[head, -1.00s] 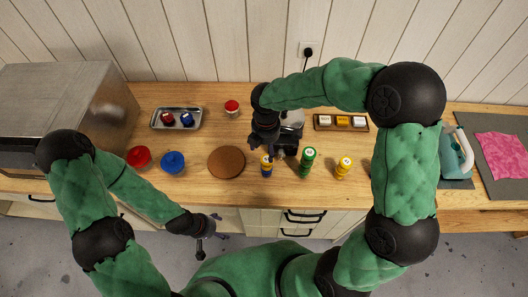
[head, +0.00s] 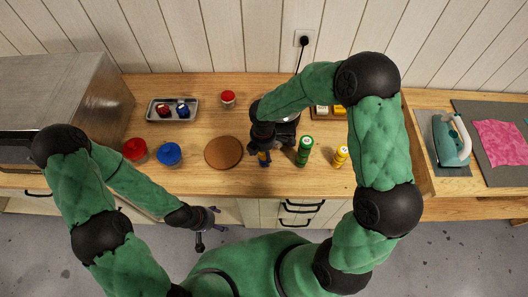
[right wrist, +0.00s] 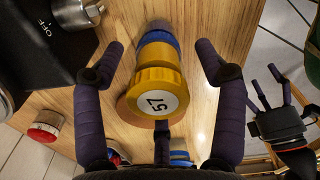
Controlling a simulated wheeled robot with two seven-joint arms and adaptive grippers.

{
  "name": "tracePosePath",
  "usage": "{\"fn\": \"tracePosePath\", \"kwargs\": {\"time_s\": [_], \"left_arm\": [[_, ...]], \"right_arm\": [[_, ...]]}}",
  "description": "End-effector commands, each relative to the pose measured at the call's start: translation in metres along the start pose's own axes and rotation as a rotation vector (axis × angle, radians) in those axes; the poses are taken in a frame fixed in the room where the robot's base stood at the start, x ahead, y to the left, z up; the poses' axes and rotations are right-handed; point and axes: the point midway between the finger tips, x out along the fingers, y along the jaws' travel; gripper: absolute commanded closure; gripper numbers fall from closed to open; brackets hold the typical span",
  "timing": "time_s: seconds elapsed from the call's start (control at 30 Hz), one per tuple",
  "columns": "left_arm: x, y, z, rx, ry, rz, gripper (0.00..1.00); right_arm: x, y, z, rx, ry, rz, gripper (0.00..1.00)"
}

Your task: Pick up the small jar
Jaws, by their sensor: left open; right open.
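A small jar with a red lid (head: 228,97) stands at the back of the counter; a red lid also shows at the left of the right wrist view (right wrist: 45,126). My right gripper (head: 263,150) is open over a yellow-capped bottle with a blue part (head: 264,158). In the right wrist view the yellow cap (right wrist: 157,90) with a number label lies between the spread fingers, with no clear contact. My left gripper (head: 212,218) is open and empty, in front of the counter edge; its dark fingers also show in the right wrist view (right wrist: 275,95).
A red-lidded jar (head: 135,149) and a blue-lidded jar (head: 168,154) stand at the left, beside a brown round mat (head: 223,153). A green bottle (head: 304,151) and a yellow bottle (head: 340,156) stand right of my right gripper. A black appliance (head: 286,133) is close behind it.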

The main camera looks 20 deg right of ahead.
Motion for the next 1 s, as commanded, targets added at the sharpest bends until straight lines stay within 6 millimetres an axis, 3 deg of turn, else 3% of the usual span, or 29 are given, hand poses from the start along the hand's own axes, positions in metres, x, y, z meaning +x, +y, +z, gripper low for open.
{"fn": "tracePosePath", "kwargs": {"time_s": [0.17,0.27,0.4,0.77,1.0], "left_arm": [[0.000,0.000,0.000,0.000,0.000,0.000,0.29],[0.000,0.000,0.000,0.000,0.000,0.000,0.29],[0.000,0.000,0.000,0.000,0.000,0.000,0.29],[0.000,0.000,0.000,0.000,0.000,0.000,0.29],[-0.002,0.001,0.000,0.000,0.000,0.000,0.29]], "right_arm": [[0.000,0.001,0.000,0.000,0.000,0.002,0.28],[0.000,0.001,0.000,0.000,0.000,0.002,0.51],[0.000,0.001,0.000,0.000,0.000,0.002,0.90],[-0.002,0.001,0.000,0.000,0.000,0.002,0.91],[-0.020,0.002,0.000,0.000,0.000,0.006,0.91]]}}
